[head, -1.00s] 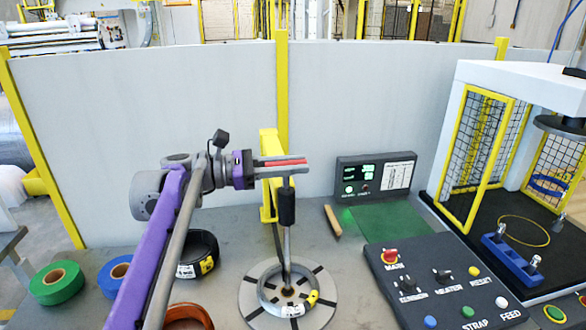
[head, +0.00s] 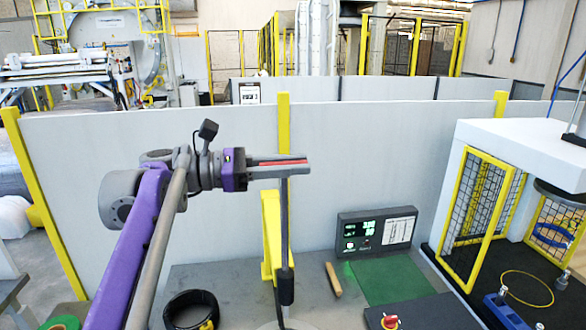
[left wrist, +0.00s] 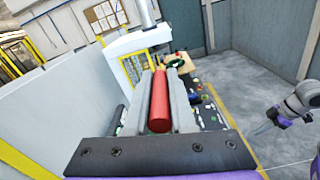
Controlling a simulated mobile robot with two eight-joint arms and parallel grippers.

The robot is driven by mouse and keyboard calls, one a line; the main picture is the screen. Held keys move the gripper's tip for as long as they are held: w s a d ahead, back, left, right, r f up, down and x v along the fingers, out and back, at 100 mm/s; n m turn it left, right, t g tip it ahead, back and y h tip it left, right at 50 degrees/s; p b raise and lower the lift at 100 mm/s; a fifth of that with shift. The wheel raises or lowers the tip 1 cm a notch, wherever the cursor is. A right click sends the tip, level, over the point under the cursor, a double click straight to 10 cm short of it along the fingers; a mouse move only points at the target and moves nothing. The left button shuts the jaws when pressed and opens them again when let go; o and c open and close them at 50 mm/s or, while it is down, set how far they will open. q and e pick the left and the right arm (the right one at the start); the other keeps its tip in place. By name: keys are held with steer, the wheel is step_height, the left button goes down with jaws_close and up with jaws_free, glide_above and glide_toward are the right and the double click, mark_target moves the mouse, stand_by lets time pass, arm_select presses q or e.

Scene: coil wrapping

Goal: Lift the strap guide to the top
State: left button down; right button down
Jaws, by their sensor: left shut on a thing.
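My left gripper (head: 300,167) is shut on the red handle (head: 278,162) of the strap guide, in front of the grey fence. The guide's grey rod (head: 284,225) runs upright below the jaws into a black sleeve (head: 286,290). In the left wrist view the red handle (left wrist: 160,102) lies between the two grey fingers. The turntable (head: 270,326) under the sleeve is almost wholly cut off by the lower edge. Part of my right arm and gripper (left wrist: 268,124) shows at the right of the left wrist view; its jaws are too small to judge.
A yellow post (head: 271,235) stands close behind the rod. A display box (head: 376,230) and green mat (head: 390,278) lie to the right, with a wooden piece (head: 333,280) beside them. A black coil (head: 191,310) lies at lower left. A caged machine (head: 490,205) stands at right.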

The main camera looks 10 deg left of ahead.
arm_select(q)
steer(key=shift+r, duration=0.2)
steer(key=c, duration=0.8)
jaws_free()
steer(key=shift+w+a+f, duration=0.1)
steer(key=shift+o, duration=0.2)
steer(key=b+v, duration=0.1)
steer(key=v, duration=0.9)
steer(key=shift+s+a, duration=0.2)
steer(key=shift+a, duration=0.15)
arm_select(e)
steer(key=shift+s+f, duration=0.55)
steer(key=shift+f, duration=0.35)
